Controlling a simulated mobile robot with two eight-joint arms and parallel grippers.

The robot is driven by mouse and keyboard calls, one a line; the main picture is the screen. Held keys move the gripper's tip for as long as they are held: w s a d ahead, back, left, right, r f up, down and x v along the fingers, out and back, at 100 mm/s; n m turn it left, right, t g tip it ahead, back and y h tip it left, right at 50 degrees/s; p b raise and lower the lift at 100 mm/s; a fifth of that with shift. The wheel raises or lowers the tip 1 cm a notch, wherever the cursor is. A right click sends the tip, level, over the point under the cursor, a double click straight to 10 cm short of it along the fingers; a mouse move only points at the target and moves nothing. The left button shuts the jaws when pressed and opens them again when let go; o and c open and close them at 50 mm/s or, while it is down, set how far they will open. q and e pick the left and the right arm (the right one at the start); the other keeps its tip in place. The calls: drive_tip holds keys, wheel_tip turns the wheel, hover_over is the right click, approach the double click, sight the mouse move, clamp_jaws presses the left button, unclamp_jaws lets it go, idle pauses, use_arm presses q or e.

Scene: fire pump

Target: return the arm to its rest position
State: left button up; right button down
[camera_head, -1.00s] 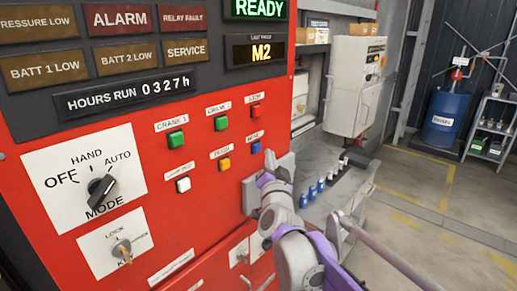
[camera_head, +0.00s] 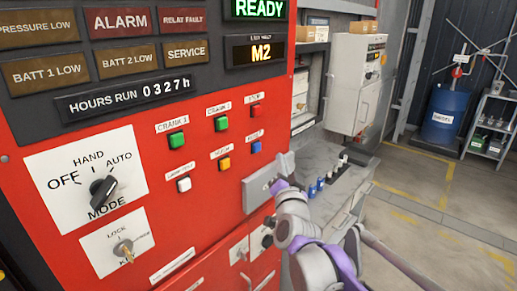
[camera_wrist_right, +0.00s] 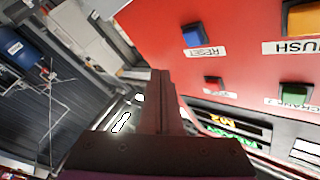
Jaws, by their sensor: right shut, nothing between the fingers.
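My right arm comes in from the lower right in the head view, with grey links and purple parts. In the right wrist view the dark closed fingers (camera_wrist_right: 160,78) point past the panel, apart from the blue reset button (camera_wrist_right: 197,36). That button (camera_head: 256,147) is just above the gripper in the head view. My left gripper is not in view.
The mode knob (camera_head: 103,189) and key switch (camera_head: 123,250) are at the panel's left. Small blue items (camera_head: 316,187) stand on a grey surface right of the panel. A blue drum (camera_head: 444,113) and a shelf (camera_head: 490,127) stand farther back. The floor (camera_head: 425,220) at right is open.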

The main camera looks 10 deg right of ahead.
drive_tip(key=s+f+n+g+y+p, duration=0.1)
drive_tip(key=s+f+n+g, duration=0.3)
drive_tip(key=s+f, duration=1)
drive_tip(key=s+f+n+g+y+p, duration=0.1)
drive_tip(key=s+f+n+g, duration=0.3)
drive_tip(key=s+f+g, duration=0.6)
drive_tip(key=s+f, duration=0.5)
drive_tip(key=s, duration=0.4)
drive_tip(key=shift+s+n, duration=0.15)
drive_tip(key=shift+n, duration=0.25)
